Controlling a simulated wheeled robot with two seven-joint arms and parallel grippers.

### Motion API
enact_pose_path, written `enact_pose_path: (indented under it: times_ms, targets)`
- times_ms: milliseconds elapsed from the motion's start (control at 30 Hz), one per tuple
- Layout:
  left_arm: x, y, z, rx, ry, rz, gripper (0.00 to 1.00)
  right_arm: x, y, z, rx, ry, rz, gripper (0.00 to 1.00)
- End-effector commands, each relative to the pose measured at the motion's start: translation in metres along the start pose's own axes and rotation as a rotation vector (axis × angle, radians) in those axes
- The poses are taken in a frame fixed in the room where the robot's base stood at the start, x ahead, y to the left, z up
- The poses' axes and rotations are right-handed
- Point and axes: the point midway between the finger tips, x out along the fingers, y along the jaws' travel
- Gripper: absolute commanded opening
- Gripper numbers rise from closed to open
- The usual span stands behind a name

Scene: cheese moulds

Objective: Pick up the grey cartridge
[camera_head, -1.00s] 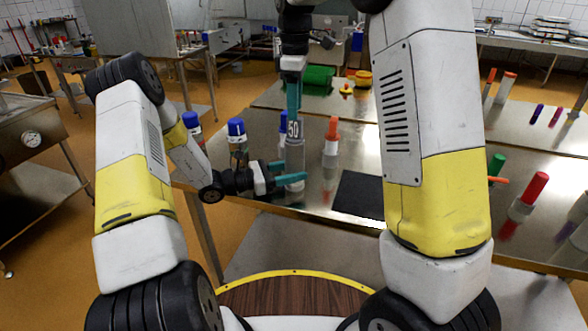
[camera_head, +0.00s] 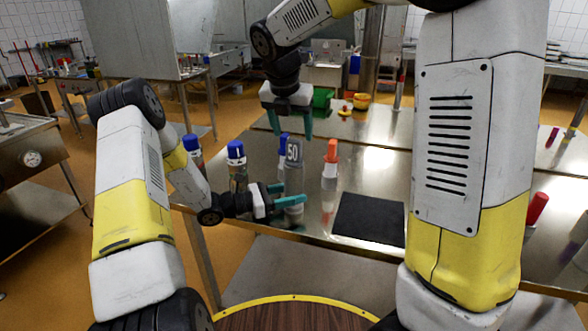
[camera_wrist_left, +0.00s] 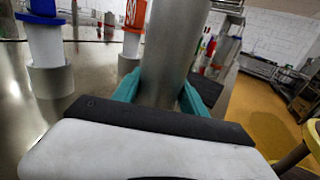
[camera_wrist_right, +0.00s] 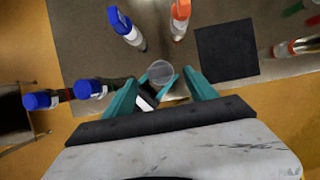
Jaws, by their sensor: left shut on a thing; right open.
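The grey cartridge (camera_head: 293,177), a tall cylinder with a "50" label, stands upright near the front edge of the steel table. My left gripper (camera_head: 284,195) is shut on its lower part from the side. In the left wrist view the cartridge (camera_wrist_left: 176,45) fills the space between the teal fingers (camera_wrist_left: 160,88). Whether its base touches the table is unclear. My right gripper (camera_head: 291,132) points down, open and empty, above the cartridge. In the right wrist view the cartridge's round top (camera_wrist_right: 160,72) shows between and beyond its open fingers (camera_wrist_right: 162,82).
An orange-topped piece (camera_head: 330,165) stands right of the cartridge, a blue-topped one (camera_head: 283,143) just behind it. Blue-topped bottles (camera_head: 236,152) stand to the left. A black mat (camera_head: 368,217) lies on the table (camera_head: 385,165) to the right, with clear steel behind it.

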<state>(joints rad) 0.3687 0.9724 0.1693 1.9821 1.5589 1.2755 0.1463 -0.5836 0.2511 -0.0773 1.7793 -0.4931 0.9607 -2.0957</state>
Motion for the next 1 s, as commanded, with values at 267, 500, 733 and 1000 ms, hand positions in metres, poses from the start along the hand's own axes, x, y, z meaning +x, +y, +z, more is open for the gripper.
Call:
enact_pose_path:
  times_ms: [267,500,733,1000]
  targets:
    - [0.000,0.000,0.000,0.000,0.000,0.000,0.00,0.034,0.000,0.000,0.003,0.001,-0.001,0.66]
    - [0.000,0.000,0.000,0.000,0.000,0.000,0.00,0.064,0.002,-0.001,0.002,0.003,-0.003,0.66]
    - [0.000,0.000,0.000,0.000,0.000,0.000,0.00,0.086,0.002,0.000,0.004,0.001,-0.001,0.66]
    - [0.000,0.000,0.000,0.000,0.000,0.000,0.00,0.087,0.002,0.000,0.005,0.001,0.000,0.56]
